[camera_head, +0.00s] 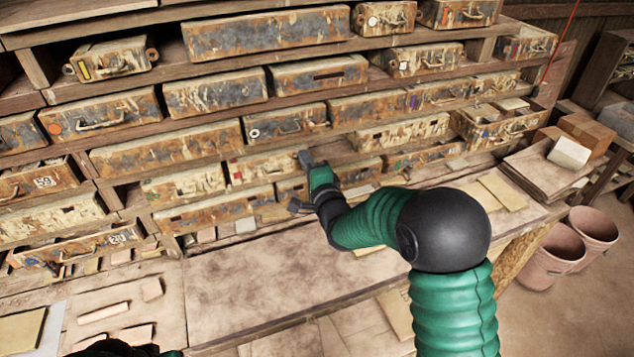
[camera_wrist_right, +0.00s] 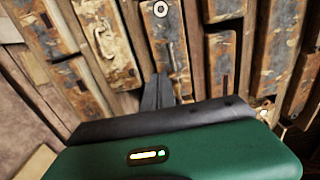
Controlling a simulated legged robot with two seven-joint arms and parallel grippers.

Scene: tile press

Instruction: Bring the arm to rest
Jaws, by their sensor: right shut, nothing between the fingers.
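My right arm comes in from the lower right in the head view, with green sleeves and a black elbow. My right gripper (camera_head: 305,160) is in front of the lower drawers of the wall rack. In the right wrist view its dark fingers (camera_wrist_right: 158,92) are together, with nothing between them. Only a dark and green bit of my left arm (camera_head: 118,348) shows at the bottom left edge of the head view; its fingers cannot be made out.
The rusty drawer rack (camera_head: 265,38) fills the back. A wooden bench (camera_head: 255,275) runs below it, largely clear in the middle. Loose tiles (camera_head: 103,311) lie at the left. Two pinkish buckets (camera_head: 552,258) stand at the right. A partly open drawer (camera_head: 498,128) holds items.

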